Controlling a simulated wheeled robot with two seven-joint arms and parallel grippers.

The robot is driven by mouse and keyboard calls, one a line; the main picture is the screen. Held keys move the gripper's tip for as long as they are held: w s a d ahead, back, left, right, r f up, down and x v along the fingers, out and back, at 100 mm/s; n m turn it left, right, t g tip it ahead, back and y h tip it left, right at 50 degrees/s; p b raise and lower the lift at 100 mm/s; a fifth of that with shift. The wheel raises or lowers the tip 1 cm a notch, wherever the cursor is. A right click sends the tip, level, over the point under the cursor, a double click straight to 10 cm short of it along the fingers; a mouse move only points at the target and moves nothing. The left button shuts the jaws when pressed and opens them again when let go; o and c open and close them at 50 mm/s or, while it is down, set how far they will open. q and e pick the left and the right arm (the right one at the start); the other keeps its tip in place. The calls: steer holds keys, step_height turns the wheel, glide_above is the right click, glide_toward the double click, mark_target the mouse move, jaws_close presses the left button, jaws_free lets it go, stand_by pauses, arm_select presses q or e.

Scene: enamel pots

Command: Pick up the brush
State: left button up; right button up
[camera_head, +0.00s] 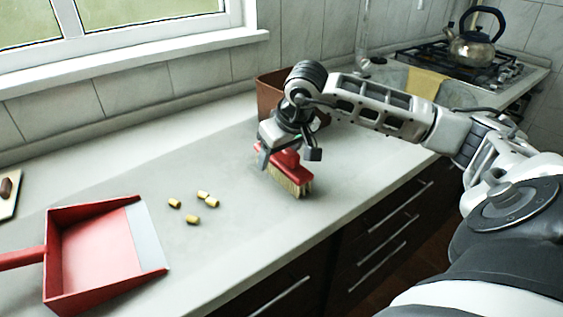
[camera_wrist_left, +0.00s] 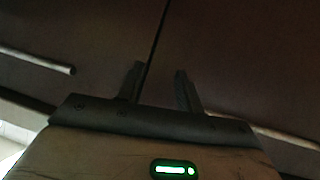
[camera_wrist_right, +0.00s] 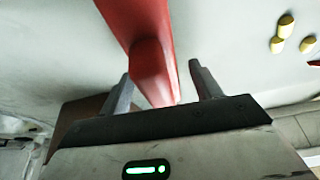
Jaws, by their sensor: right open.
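The brush (camera_head: 292,177) has a red back and handle and pale bristles. It stands bristles down on the grey counter, near its front edge. My right gripper (camera_head: 288,156) is over the brush, pointing down. In the right wrist view the red brush handle (camera_wrist_right: 148,62) lies between the two spread fingers of my right gripper (camera_wrist_right: 163,82), with gaps on both sides near the tips. My left gripper (camera_wrist_left: 159,77) shows only in its own wrist view, open and empty, in front of dark cabinet fronts.
A red dustpan (camera_head: 100,252) lies at the left front. Several small yellowish pieces (camera_head: 192,219) lie between it and the brush. A brown container (camera_head: 268,88) stands behind my right gripper. A kettle (camera_head: 472,48) sits on the stove at the far right.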

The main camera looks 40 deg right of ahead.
steer(key=shift+f+b, duration=0.25)
steer(key=shift+b, duration=0.05)
stand_by(0.5)
steer(key=c, duration=1.1)
